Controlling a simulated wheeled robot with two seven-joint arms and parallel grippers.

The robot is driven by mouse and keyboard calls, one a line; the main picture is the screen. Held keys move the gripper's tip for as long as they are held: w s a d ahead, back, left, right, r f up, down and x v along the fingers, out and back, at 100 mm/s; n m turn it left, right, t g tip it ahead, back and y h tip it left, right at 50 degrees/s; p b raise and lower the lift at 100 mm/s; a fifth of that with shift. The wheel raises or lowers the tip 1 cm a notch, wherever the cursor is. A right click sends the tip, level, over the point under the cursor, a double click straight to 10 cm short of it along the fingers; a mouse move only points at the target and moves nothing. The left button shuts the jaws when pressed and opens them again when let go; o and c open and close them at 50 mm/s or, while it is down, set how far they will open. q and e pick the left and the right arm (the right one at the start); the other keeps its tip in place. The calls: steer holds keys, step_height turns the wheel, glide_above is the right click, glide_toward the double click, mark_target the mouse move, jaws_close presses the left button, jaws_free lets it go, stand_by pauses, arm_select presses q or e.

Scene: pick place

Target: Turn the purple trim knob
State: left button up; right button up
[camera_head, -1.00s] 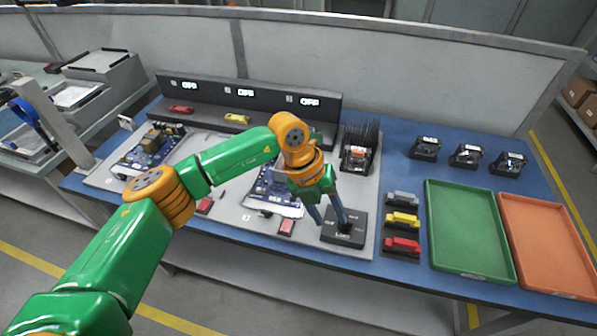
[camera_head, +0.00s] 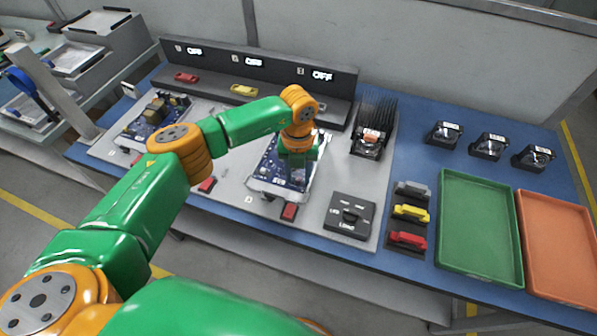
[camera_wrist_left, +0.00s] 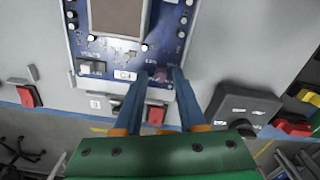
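The purple trim knob (camera_wrist_left: 158,76) sits near the lower edge of a blue circuit board (camera_wrist_left: 110,48) in the left wrist view. My left gripper (camera_wrist_left: 162,76) is open, pointing down at the board. Its two blue fingers stand on either side of the knob, with a gap between them; I cannot tell whether they touch it. In the head view my wrist hides the knob and the fingers are hard to make out. My right gripper is not in view.
A dark switch box (camera_head: 350,212) stands right of the board, with a red button (camera_head: 289,211) in front of the board. A holder with black wires (camera_head: 372,125) stands behind right. Small coloured blocks (camera_head: 410,212), a green tray (camera_head: 478,270) and an orange tray (camera_head: 560,255) lie right.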

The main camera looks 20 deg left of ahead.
arm_select(q)
jaws_close()
